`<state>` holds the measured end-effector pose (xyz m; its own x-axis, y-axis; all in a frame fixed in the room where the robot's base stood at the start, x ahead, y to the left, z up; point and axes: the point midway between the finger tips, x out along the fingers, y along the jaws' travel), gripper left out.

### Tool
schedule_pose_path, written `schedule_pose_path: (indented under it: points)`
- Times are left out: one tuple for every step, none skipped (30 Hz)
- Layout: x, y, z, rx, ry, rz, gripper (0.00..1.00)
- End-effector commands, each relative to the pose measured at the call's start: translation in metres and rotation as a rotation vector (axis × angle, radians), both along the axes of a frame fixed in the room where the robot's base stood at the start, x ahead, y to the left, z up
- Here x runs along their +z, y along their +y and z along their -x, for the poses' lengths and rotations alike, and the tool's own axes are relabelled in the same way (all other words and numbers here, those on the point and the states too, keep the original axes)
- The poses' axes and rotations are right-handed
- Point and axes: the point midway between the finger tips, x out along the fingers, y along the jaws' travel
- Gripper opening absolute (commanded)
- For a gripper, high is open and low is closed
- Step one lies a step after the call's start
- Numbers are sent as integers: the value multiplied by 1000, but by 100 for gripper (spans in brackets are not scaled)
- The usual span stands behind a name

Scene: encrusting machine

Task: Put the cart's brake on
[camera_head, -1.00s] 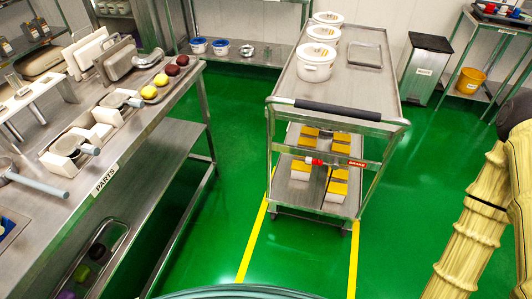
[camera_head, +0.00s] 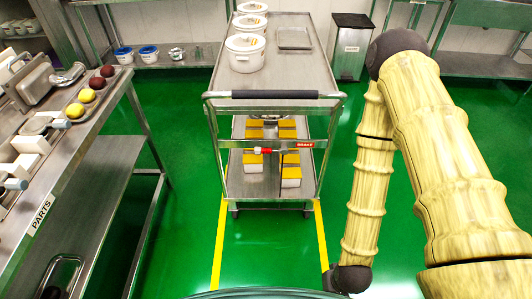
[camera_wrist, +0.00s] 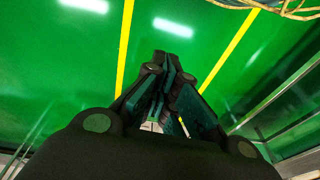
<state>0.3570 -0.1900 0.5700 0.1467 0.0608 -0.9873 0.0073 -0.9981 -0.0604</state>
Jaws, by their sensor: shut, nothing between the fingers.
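The steel cart (camera_head: 330,112) stands in the middle of the head view, its dark-padded push handle (camera_head: 262,95) facing me. A small lever with a red grip (camera_head: 264,150) lies roughly level on the cart's front crossbar, beside a red BRAKE label (camera_head: 304,144). My arm hangs to the right of the cart in the head view, and its gripper is out of that view. In the wrist view my gripper (camera_wrist: 168,75) is shut and empty over green floor between yellow lines. The lever cannot be made out there.
White tubs (camera_head: 245,55) and a tray (camera_head: 294,39) sit on the cart's top; yellow-topped boxes (camera_head: 291,172) sit below. The PARTS table (camera_head: 75,170) stands left, a bin (camera_head: 350,47) behind right. Yellow floor lines (camera_head: 219,245) flank clear floor before the cart.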

Motion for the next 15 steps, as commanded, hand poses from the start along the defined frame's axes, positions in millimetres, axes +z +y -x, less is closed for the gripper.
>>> schedule_pose_path:
  points:
    - [-17, 15, -22, 12, -61, -19, 0]
    - [-20, 23, -35, 22, -101, -30, 0]
    - [-23, 35, -53, 33, -155, -42, 0]
    - [-23, 44, -67, 42, -198, -51, 0]
    - [-23, 53, -81, 50, -240, -59, 0]
    - [-23, 64, -99, 59, -295, -69, 0]
    - [-22, 72, -112, 65, -337, -75, 0]
    - [-20, 80, -125, 72, -379, -80, 0]
    - [-17, 90, -142, 78, -435, -85, 0]
    - [-14, 98, -155, 82, -476, -89, 0]
    - [-10, 105, -167, 86, -517, -92, 0]
    - [-5, 114, -183, 89, -573, -94, 0]
    - [0, 121, -194, 90, -613, -95, 0]
    - [5, 128, -206, 92, -655, -94, 0]
    - [13, 136, -221, 92, -710, -93, 0]
